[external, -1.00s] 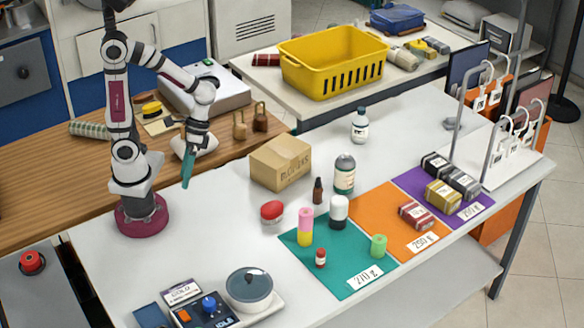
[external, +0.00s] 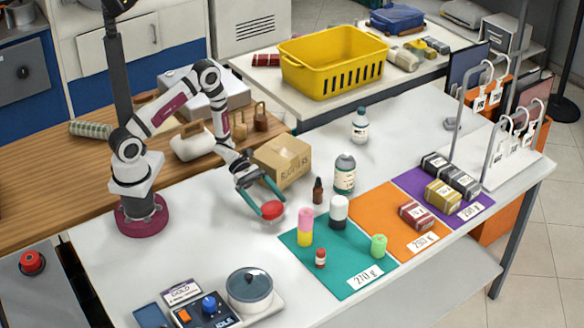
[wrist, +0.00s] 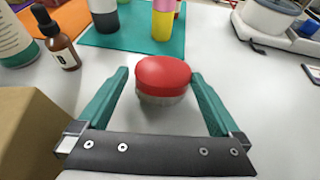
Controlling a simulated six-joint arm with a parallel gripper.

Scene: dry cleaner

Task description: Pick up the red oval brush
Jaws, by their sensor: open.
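The red oval brush (external: 272,210) lies on the white table, left of the teal mat. In the wrist view the brush (wrist: 163,78) shows its red top and pale bristles below, between the tips of my gripper's two green fingers. My gripper (external: 272,204) is open and low over the table, with the fingers spread to either side of the brush. In the wrist view my gripper (wrist: 158,76) has its right fingertip very close to the brush and a wider gap on the left. Whether that right finger touches it I cannot tell.
A cardboard box (external: 283,161) stands close behind my gripper. A brown dropper bottle (external: 318,190) and a pink-yellow cylinder (external: 306,226) stand to the right, the cylinder on the teal mat (external: 345,284). A scale with a lidded pot (external: 250,289) is at the front. Table left of the brush is clear.

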